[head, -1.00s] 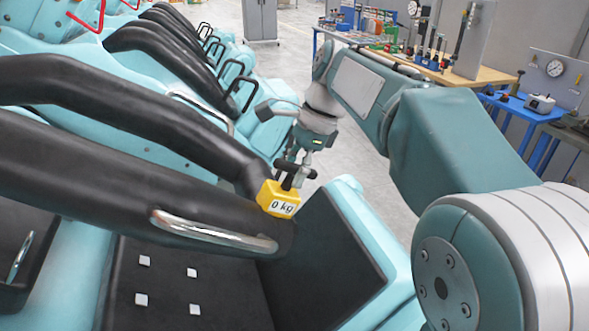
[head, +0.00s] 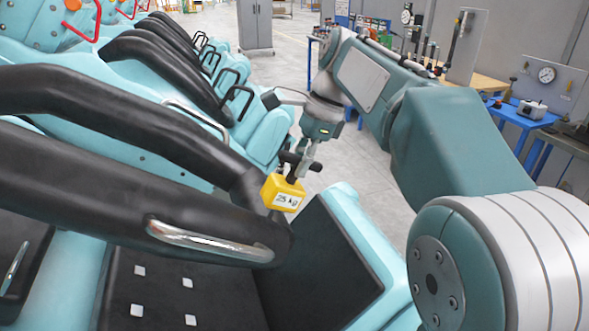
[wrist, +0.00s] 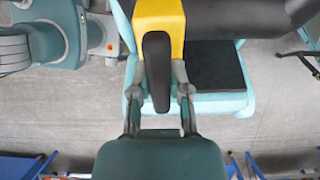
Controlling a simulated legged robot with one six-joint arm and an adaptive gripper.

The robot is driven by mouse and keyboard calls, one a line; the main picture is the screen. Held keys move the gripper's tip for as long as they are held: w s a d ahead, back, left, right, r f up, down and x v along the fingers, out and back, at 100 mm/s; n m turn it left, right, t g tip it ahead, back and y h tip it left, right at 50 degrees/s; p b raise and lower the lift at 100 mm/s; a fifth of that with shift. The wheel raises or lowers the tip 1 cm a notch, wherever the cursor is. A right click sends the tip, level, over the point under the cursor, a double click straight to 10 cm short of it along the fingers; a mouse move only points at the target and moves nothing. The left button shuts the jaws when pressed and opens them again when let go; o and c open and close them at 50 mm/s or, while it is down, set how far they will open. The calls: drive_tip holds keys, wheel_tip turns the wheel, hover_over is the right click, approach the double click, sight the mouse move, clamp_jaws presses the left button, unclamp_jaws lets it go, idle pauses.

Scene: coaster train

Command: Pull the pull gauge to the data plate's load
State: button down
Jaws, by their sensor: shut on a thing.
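The yellow pull gauge (head: 282,193) sits at the end of the black padded restraint bar (head: 130,190). Its display reads 25 kg. My gripper (head: 304,165) is shut on the gauge's black handle, just above and right of the yellow body. In the wrist view the handle (wrist: 156,72) lies between the fingers of my gripper (wrist: 160,90), with the yellow gauge body (wrist: 160,22) beyond it. How the gauge fastens to the bar is hidden. I cannot make out a data plate in these views.
The teal seat (head: 350,215) with a black pad is below the gauge. A metal grab handle (head: 210,242) is on the bar. More seat rows run to the far left. Workbenches (head: 475,85) stand at the back right. Grey floor is open between them.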

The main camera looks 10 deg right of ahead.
drive_tip(key=shift+w+r, duration=0.1)
drive_tip(key=shift+r, duration=0.1)
drive_tip(key=c, duration=0.6)
unclamp_jaws()
drive_tip(key=shift+d, duration=0.15)
drive_tip(key=shift+o, duration=0.2)
drive_tip(key=shift+v, duration=3.65)
drive_tip(key=shift+w+d+f, duration=0.1)
